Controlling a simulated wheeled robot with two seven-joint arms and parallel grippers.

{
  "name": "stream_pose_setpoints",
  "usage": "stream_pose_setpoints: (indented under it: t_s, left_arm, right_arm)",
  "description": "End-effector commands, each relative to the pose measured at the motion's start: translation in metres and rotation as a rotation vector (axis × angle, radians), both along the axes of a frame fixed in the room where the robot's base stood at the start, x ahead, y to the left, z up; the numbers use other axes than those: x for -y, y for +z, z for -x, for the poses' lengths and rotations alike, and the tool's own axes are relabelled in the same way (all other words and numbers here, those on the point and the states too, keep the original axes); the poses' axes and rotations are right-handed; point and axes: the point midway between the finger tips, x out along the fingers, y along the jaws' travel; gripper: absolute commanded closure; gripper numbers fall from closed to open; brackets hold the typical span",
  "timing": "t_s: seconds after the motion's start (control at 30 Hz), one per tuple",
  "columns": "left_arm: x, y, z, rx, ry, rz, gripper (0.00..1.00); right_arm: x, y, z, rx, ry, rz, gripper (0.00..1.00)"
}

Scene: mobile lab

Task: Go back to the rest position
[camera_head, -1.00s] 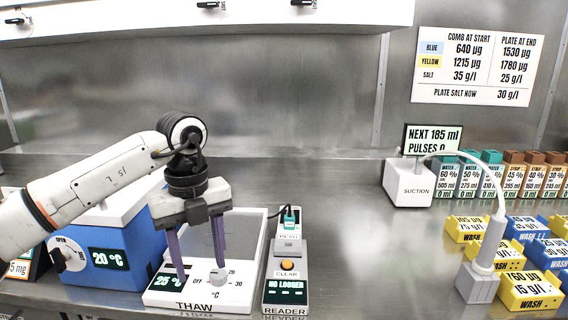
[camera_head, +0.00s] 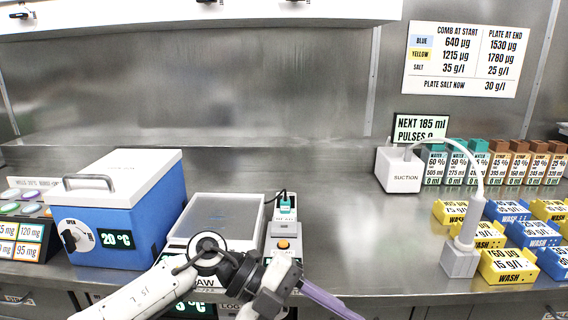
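My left arm comes in from the bottom left, low in front of the thaw unit (camera_head: 218,213). My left gripper (camera_head: 325,299) is at the bottom centre. One purple finger shows, pointing right and down; the other is not clearly seen, so its opening cannot be judged. I see nothing held in it. The arm hides the front of the thaw unit and part of the reader (camera_head: 283,245). My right gripper is out of view.
A blue box (camera_head: 125,222) with a white lid stands left, next to a rack of labelled lids (camera_head: 25,232). The suction unit (camera_head: 398,172), labelled bottles (camera_head: 490,165) and blue and yellow wash blocks (camera_head: 508,265) are right. The counter middle (camera_head: 345,235) is clear.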

Motion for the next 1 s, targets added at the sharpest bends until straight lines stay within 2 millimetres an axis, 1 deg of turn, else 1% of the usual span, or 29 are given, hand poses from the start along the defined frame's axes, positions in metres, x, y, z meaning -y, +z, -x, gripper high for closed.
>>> stream_pose_setpoints:
  t_s: [0.03, 0.07, 0.1, 0.17, 0.2, 0.27, 0.33, 0.37, 0.4, 0.47, 0.5, 0.53, 0.57, 0.6, 0.67, 0.7, 0.77, 0.8, 0.87, 0.9, 1.0]
  left_arm:
    - [0.018, 0.006, 0.013, -0.055, 0.033, 0.148, 0.51]
    - [0.026, 0.014, 0.016, -0.079, 0.064, 0.234, 0.51]
    - [0.033, 0.023, 0.017, -0.115, 0.116, 0.343, 0.51]
    - [0.037, 0.036, 0.013, -0.171, 0.215, 0.495, 0.51]
    - [0.035, 0.042, 0.008, -0.208, 0.292, 0.582, 0.51]
    - [0.026, 0.045, -0.004, -0.269, 0.425, 0.698, 0.51]
    - [0.008, 0.040, -0.020, -0.344, 0.600, 0.802, 0.51]
    - [-0.002, 0.034, -0.027, -0.377, 0.681, 0.835, 0.51]
    - [-0.017, 0.022, -0.036, -0.422, 0.793, 0.869, 0.51]
    - [-0.044, -0.003, -0.047, -0.492, 0.968, 0.896, 0.51]
    - [-0.062, -0.023, -0.050, -0.539, 1.085, 0.898, 0.51]
    - [-0.077, -0.041, -0.051, -0.576, 1.174, 0.892, 0.51]
    - [-0.091, -0.060, -0.050, -0.613, 1.260, 0.878, 0.51]
    - [-0.109, -0.084, -0.046, -0.658, 1.365, 0.853, 0.51]
    - [-0.134, -0.121, -0.034, -0.726, 1.510, 0.799, 0.51]
    - [-0.149, -0.146, -0.023, -0.770, 1.598, 0.753, 0.51]
    - [-0.170, -0.181, -0.002, -0.836, 1.717, 0.676, 0.51]
    - [-0.183, -0.203, 0.015, -0.879, 1.787, 0.621, 0.51]
    - [-0.199, -0.232, 0.041, -0.939, 1.879, 0.533, 0.51]
    - [-0.208, -0.249, 0.059, -0.978, 1.928, 0.476, 0.51]
    - [-0.224, -0.279, 0.100, -1.059, 2.019, 0.352, 0.51]
  right_arm:
    - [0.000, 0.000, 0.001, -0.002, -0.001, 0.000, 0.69]
    - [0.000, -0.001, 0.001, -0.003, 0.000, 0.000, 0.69]
    - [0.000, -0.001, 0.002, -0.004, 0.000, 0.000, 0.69]
    - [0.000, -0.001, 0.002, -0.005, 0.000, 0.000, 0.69]
    - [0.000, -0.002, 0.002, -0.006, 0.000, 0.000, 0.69]
    - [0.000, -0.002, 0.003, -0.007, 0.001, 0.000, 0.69]
    - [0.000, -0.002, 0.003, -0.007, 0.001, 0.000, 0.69]
    - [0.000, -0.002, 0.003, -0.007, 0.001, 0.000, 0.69]
    - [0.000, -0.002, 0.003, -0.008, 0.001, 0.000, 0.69]
    - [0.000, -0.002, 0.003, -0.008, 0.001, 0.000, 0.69]
    - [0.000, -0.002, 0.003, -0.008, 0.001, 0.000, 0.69]
    - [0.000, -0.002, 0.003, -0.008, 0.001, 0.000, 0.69]
    - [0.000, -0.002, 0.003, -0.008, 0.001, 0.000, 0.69]
    - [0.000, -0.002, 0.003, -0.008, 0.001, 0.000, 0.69]
    - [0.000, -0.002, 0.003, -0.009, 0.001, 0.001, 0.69]
    - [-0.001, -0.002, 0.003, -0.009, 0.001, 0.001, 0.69]
    - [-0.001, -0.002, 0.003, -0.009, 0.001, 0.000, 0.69]
    - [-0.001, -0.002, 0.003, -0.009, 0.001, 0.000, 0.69]
    - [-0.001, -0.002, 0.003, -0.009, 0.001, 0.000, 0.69]
    - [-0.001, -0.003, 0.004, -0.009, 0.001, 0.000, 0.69]
    - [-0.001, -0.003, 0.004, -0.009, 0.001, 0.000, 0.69]
